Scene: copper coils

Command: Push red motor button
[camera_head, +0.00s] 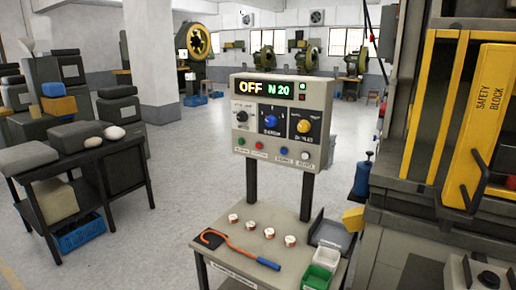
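A grey control panel (283,121) stands on two dark posts at the middle of the head view. Its display (264,89) reads "OFF" and "N 20". The bottom row of the panel holds a green button (241,141), a red button (258,146), a blue button (283,151) and a white button (304,156). The labels under them are too small to read. Nothing covers the red button. Neither of my grippers shows in this view.
A large press with a yellow safety block (483,125) stands right. A dark bench (40,205) stands left. Open floor lies between.

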